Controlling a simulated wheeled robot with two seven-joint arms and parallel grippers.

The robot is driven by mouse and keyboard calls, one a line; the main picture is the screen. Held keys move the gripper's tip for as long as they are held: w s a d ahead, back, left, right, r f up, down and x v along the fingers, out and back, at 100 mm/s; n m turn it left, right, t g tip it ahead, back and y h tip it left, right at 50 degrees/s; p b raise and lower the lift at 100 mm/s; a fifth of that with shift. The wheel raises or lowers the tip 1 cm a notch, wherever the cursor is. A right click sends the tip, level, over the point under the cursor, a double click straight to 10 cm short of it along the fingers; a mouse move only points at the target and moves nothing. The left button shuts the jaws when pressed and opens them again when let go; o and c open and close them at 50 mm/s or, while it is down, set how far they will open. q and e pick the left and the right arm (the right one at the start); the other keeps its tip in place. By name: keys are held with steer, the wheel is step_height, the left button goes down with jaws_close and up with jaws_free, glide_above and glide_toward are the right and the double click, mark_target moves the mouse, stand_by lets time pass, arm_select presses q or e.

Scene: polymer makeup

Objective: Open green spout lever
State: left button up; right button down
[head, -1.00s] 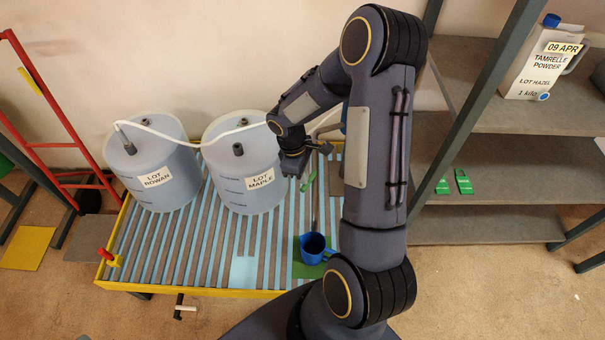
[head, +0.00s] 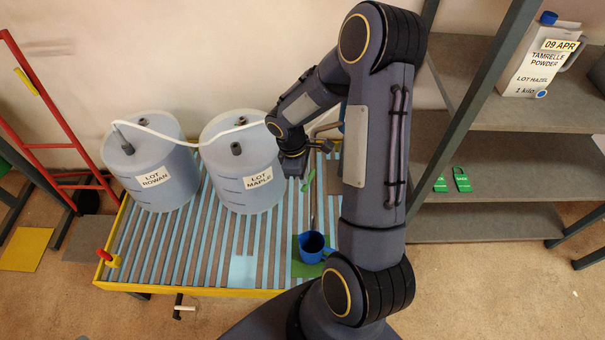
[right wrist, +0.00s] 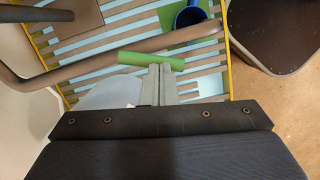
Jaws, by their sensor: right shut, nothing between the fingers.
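The green spout lever (head: 309,181) is a short green bar on a thin pipe at the right part of the slatted table. In the right wrist view it is a green bar (right wrist: 140,59) lying crosswise, just beyond the fingertips. My right gripper (head: 302,184) is shut and empty, close beside the lever. In the right wrist view its closed fingertips (right wrist: 160,68) meet or nearly meet the bar; I cannot tell if they touch. My arm hides part of the spout's surroundings. My left gripper is out of view.
Two translucent drums, Lot Rowan (head: 152,165) and Lot Maple (head: 240,170), stand left, joined by a white hose (head: 160,131). A blue jug (head: 312,246) sits on a green mat (head: 297,268) below the spout. A brown pipe (right wrist: 120,50) passes close to the fingers. A grey shelf (head: 500,165) stands right.

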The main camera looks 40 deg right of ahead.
steer(key=shift+s+d+n, duration=0.1)
steer(key=shift+s+n, duration=0.25)
steer(key=shift+n, duration=0.25)
stand_by(1.7)
steer(key=shift+w+d, duration=0.1)
steer(key=shift+d, duration=0.05)
steer(key=shift+w+d, duration=0.3)
steer(key=shift+d, duration=0.35)
step_height(320, 180, up, 8)
steer(key=w+a+p, duration=0.1)
steer(key=shift+f, duration=0.2)
stand_by(0.3)
steer(key=shift+a+r, duration=0.1)
steer(key=shift+a, duration=0.05)
